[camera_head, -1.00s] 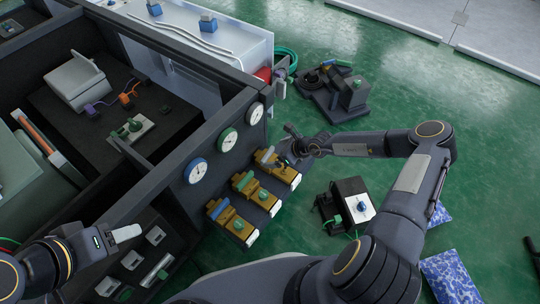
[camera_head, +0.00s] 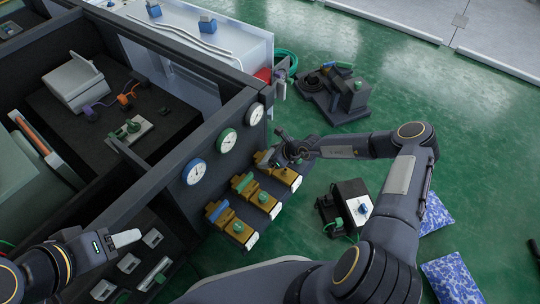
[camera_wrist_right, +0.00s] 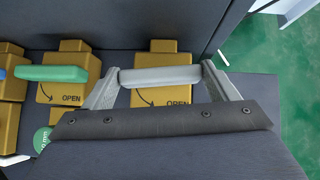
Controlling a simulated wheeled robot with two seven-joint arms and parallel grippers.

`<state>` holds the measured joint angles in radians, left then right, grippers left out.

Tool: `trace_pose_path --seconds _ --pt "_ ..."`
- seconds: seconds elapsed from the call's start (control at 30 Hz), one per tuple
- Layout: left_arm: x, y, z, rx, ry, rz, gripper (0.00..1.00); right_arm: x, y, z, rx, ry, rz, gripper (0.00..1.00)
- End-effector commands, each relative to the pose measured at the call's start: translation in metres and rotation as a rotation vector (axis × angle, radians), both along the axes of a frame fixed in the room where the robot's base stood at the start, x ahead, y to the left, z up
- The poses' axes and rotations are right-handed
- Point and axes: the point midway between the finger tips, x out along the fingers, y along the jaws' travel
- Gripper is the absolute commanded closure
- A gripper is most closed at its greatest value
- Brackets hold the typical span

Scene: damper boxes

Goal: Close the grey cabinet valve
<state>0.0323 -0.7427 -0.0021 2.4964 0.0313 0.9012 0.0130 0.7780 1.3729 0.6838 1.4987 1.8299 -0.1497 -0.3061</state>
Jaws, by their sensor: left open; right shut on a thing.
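The grey cabinet valve has a brass body (camera_head: 284,174) and sits at the right end of a row of three valves on the dark cabinet. In the right wrist view its grey handle (camera_wrist_right: 160,76) lies crosswise, above a brass body marked OPEN (camera_wrist_right: 162,96). My right gripper (camera_head: 278,150) is at this valve, its two fingers at either end of the grey handle, shut on it. The gripper partly hides the handle in the head view. My left gripper (camera_head: 126,238) is open and empty over the cabinet's lower left part.
The green-handled valve (camera_head: 243,182) and blue-handled valve (camera_head: 216,211) stand beside the grey one. A black box with a blue knob (camera_head: 363,209) stands on the green floor to the right.

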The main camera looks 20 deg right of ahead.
Motion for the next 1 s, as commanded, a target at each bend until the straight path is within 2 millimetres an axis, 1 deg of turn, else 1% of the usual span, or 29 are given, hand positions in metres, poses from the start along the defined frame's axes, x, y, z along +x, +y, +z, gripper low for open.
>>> trace_pose_path --seconds 0.07,0.17,0.4,0.53,0.6,0.7,1.0 --pt "0.0 0.0 0.003 0.0 0.0 0.0 0.47 0.0 0.0 0.001 0.001 0.001 -0.001 0.43" --pt "0.0 0.0 0.016 0.0 0.0 0.0 0.47 -0.001 0.004 0.004 0.007 0.009 -0.011 0.43" --pt "0.0 0.0 0.066 0.0 0.0 0.0 0.47 -0.006 0.012 0.003 0.017 0.03 -0.073 0.42" --pt "0.0 0.0 0.083 0.0 0.0 0.0 0.47 -0.007 0.01 0.002 0.011 0.025 -0.102 0.42" --pt "0.0 0.0 0.088 0.0 0.0 0.0 0.47 -0.007 0.008 0.001 0.006 0.019 -0.112 0.43" --pt "0.0 0.0 0.091 0.0 0.0 0.0 0.47 -0.006 0.006 -0.001 0.004 0.012 -0.12 0.43" --pt "0.0 0.0 0.09 0.0 0.0 0.0 0.47 -0.005 0.005 -0.001 0.005 0.007 -0.124 0.43"
